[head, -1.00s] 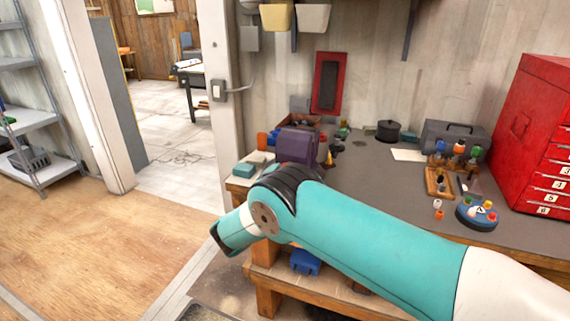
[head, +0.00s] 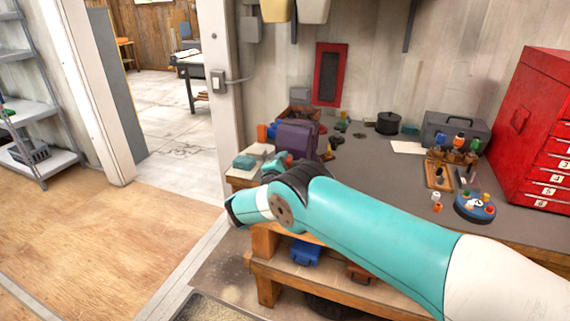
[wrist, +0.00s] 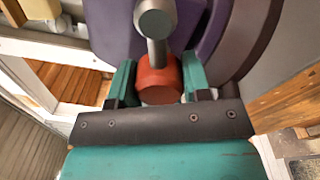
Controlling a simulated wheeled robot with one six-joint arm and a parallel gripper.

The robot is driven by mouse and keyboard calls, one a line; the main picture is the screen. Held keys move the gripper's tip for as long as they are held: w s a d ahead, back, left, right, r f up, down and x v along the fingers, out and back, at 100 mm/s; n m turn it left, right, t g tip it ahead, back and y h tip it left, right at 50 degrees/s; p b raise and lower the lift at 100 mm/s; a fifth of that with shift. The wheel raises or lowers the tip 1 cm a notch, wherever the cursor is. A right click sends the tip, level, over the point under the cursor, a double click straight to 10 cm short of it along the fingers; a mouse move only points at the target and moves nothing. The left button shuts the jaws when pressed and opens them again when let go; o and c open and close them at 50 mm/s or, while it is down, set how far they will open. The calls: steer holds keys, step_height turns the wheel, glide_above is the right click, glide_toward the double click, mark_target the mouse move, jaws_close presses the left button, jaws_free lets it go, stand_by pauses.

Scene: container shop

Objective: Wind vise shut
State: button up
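The purple vise (head: 296,140) stands at the left end of the workbench. In the head view my gripper (head: 279,162) is at the vise's front, partly hidden by my wrist.
The grey-topped workbench (head: 365,172) holds a black pot (head: 388,123), a grey toolbox (head: 455,132), a round blue holder (head: 474,208) and a red drawer cabinet (head: 530,130). The wooden floor (head: 130,230) at left is clear.

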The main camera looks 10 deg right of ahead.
steer(key=shift+f+b, duration=0.1)
steer(key=shift+b, duration=0.3)
steer(key=m+b, duration=0.3)
steer(key=b, duration=0.2)
steer(key=shift+f+m, duration=0.3)
steer(key=shift+m, duration=0.1)
steer(key=m+b, duration=0.5)
steer(key=b, duration=0.4)
steer(key=shift+m, duration=0.3)
steer(key=m+b, duration=0.4)
steer(key=b, duration=0.4)
steer(key=shift+f+m+h, duration=0.1)
steer(key=shift+m+h, duration=0.3)
steer(key=m+b, duration=0.3)
steer(key=b, duration=0.2)
steer(key=shift+r, duration=0.2)
steer(key=shift+r+m, duration=0.35)
steer(key=shift+m, duration=0.05)
steer(key=shift+r, duration=0.2)
steer(key=o, duration=0.9)
steer(key=shift+f, duration=0.1)
steer(key=shift+o, duration=0.2)
